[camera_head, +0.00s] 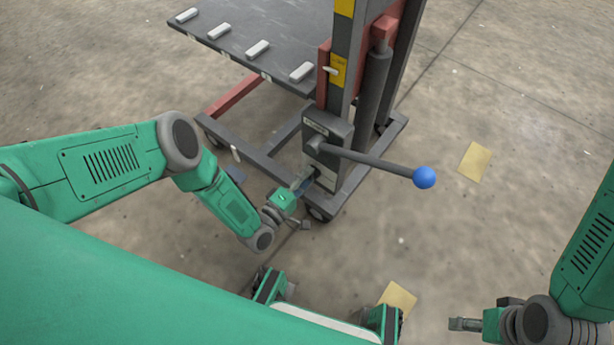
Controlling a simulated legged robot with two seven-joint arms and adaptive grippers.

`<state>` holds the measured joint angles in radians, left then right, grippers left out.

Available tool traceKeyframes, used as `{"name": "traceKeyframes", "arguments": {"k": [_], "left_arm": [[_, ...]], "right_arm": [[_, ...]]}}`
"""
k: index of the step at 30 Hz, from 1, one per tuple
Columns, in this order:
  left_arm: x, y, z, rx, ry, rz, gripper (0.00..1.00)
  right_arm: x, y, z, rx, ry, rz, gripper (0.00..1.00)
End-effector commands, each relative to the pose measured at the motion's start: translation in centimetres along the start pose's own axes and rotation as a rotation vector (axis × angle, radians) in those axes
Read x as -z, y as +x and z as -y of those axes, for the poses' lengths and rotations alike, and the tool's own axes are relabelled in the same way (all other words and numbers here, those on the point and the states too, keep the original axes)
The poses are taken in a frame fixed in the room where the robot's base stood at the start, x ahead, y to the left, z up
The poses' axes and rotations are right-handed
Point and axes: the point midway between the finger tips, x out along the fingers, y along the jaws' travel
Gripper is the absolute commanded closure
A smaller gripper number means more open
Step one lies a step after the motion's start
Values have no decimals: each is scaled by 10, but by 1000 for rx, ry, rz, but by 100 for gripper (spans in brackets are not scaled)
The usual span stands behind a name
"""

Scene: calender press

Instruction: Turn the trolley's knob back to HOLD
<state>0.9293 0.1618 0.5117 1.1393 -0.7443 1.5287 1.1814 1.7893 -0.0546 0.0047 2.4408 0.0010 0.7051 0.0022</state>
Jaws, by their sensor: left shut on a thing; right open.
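The trolley (344,60) stands upright, with a grey control box (338,131) low on its mast. My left gripper (308,183) is at the lower front of this box, shut on what appears to be the knob. The gripper mostly hides the knob, so its pointer and the HOLD mark cannot be read. A grey lever (368,160) with a blue ball (424,177) sticks out to the right from the box, above and apart from my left gripper. My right gripper (459,324) is open and empty over the floor at the lower right.
The trolley's dark platform (262,30) carries several light bars along its edge. Its grey base frame (262,160) and wheels lie near my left forearm. Yellowish sheets (474,161) lie on the concrete floor. The floor at right is mostly clear.

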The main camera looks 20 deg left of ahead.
Motion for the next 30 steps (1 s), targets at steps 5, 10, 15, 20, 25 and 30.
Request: {"name": "traceKeyframes", "arguments": {"k": [5, 10, 15, 20, 25, 30], "left_arm": [[3, -5, 6, 14, -14, -4, 94], [3, -5, 6, 15, -15, -5, 94], [3, -5, 6, 16, -15, -5, 94], [2, -4, 4, 11, -15, -4, 44], [1, -2, 2, 7, -15, -2, 44], [1, -11, 2, 8, -15, -1, 44]], "right_arm": [[0, 0, 0, 0, 0, 0, 29], [0, 0, 0, 0, 0, 0, 29], [0, 0, 0, 0, 0, 0, 29], [0, 0, 0, 0, 0, 0, 29], [0, 0, 0, 0, 0, 0, 29], [-1, 0, 0, 0, 0, -2, 29]]}}
